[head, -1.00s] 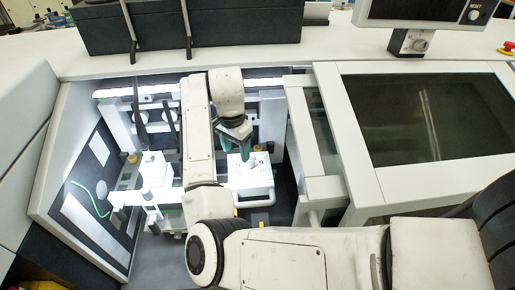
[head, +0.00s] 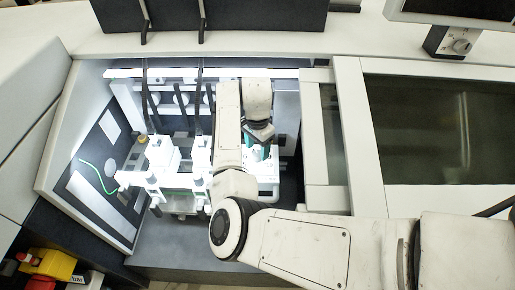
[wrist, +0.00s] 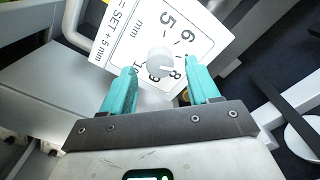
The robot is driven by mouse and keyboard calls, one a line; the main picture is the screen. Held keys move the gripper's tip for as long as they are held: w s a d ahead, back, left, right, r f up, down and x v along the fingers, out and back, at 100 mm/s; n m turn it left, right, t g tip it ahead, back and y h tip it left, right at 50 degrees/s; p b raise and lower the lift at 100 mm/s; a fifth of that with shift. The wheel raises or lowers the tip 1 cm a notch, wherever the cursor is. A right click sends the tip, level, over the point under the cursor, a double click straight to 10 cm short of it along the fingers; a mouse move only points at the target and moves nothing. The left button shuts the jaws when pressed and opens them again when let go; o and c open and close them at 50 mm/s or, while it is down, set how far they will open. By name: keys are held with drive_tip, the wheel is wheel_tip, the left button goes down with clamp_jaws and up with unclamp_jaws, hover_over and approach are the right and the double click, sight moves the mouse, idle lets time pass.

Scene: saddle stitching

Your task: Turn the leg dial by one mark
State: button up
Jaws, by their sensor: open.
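The leg dial is a small pale round knob (wrist: 160,62) on a white plate (wrist: 118,36) printed with numbers, "mm" and "= SET + 5 mm" in the wrist view. A dark pointer line on the knob points to the right, roughly towards the 8. My gripper (wrist: 165,73) has two teal fingers, open, one on each side of the knob with gaps between. Whether it is at knob height is hard to tell. In the head view my gripper (head: 262,151) is over a white block (head: 266,179) in the lit bay; the knob cannot be made out there.
White fixtures (head: 163,155) stand left of my arm in the bay, with dark rods hanging above them. A green tube (head: 97,175) lies at the left wall. A machine panel with a dark window (head: 420,130) is at the right. Yellow and red items (head: 50,265) are at lower left.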

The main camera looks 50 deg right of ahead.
drive_tip(key=shift+f, duration=0.9)
drive_tip(key=c, duration=1)
